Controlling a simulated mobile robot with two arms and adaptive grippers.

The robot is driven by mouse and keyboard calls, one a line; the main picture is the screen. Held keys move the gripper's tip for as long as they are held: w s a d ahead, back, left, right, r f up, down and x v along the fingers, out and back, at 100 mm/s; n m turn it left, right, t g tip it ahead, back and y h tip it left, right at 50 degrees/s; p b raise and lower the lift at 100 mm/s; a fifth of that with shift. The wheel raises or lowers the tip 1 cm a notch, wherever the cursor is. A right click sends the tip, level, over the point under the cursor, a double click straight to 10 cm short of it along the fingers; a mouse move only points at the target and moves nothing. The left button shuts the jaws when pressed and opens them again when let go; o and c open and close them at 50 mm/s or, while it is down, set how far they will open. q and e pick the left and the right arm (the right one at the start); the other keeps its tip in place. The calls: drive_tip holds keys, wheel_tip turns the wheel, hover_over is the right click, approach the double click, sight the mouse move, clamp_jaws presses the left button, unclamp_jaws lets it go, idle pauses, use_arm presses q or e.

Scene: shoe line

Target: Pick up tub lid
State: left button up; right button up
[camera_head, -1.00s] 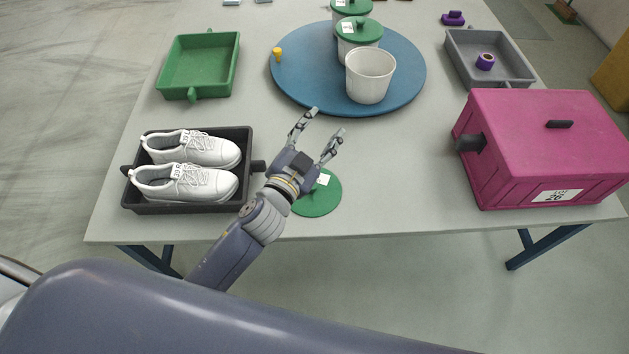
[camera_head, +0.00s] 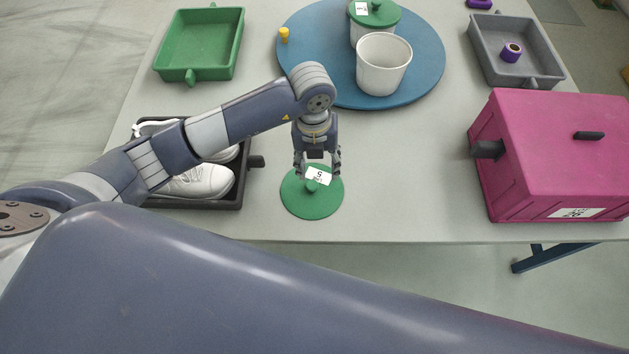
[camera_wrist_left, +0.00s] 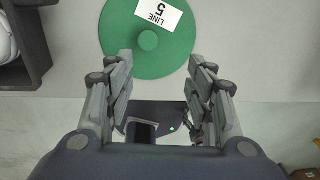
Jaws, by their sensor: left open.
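The tub lid (camera_head: 311,204) is a green disc with a round knob and a white label, lying flat near the table's front edge. My left gripper (camera_head: 317,172) points down above the lid's far part, open and empty. In the left wrist view the lid (camera_wrist_left: 177,60) lies ahead of the open fingers, with its knob (camera_wrist_left: 148,40) and a label reading "LINE 5". An open white tub (camera_head: 383,66) stands on the blue round board (camera_head: 335,92). My right gripper does not show.
A black tray (camera_head: 233,194) with white shoes (camera_head: 197,182) lies left of the lid, partly behind my left arm. A pink box (camera_head: 549,150) stands at the right, a green tray (camera_head: 199,45) at the back left, a grey tray (camera_head: 541,70) at the back right. Table between lid and box is clear.

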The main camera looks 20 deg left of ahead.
use_arm(q)
hover_over(312, 184)
drive_tip(key=shift+y, duration=0.3)
wheel_tip(312, 184, down, 4)
drive_tip(key=shift+s+d+f, duration=0.1)
drive_tip(key=shift+s+f, duration=0.05)
drive_tip(key=shift+f, duration=3.15)
drive_tip(key=shift+c, duration=0.4)
clamp_jaws()
